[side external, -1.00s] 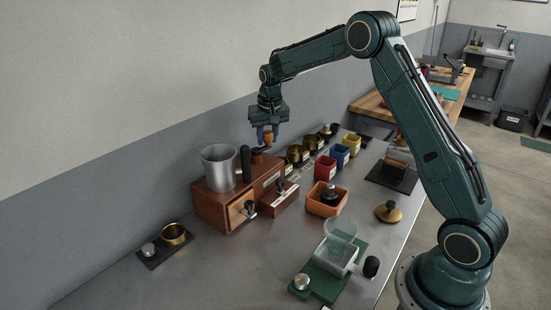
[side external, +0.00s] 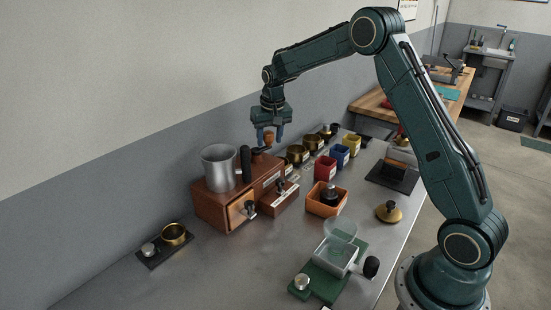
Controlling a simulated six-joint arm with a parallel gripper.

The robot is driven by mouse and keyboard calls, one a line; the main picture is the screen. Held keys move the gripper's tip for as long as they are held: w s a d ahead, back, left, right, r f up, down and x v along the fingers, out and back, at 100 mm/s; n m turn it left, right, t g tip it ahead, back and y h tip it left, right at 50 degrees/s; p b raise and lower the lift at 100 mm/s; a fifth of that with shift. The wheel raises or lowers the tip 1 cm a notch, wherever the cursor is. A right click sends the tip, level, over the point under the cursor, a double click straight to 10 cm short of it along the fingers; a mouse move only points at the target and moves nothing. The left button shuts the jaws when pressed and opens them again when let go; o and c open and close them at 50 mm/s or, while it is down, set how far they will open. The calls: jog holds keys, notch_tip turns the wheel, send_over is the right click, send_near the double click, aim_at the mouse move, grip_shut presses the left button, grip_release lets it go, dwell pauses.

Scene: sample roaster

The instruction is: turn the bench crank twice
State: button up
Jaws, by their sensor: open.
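The bench crank sits on top of the brown wooden box (side external: 213,207). Its dark arm (side external: 258,151) leads to a small orange-brown wooden knob (side external: 268,141). My gripper (side external: 268,138) points down over the crank. Its two blue fingers are open, one on each side of the knob, with a gap beside it. The knob's top is close under the palm. Contact is too small to make out.
A metal cup (side external: 219,168) and an upright black cylinder (side external: 245,163) stand on the box, close left of the crank. Brass cups (side external: 298,153) and red (side external: 325,168), blue (side external: 340,154) and yellow bins (side external: 352,143) stand to the right.

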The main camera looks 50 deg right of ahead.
jog(key=shift+a, duration=0.35)
jog(key=shift+o, duration=0.4)
jog(key=shift+r, duration=0.65)
jog(key=shift+d+r, duration=0.2)
jog(key=shift+r, duration=3.15)
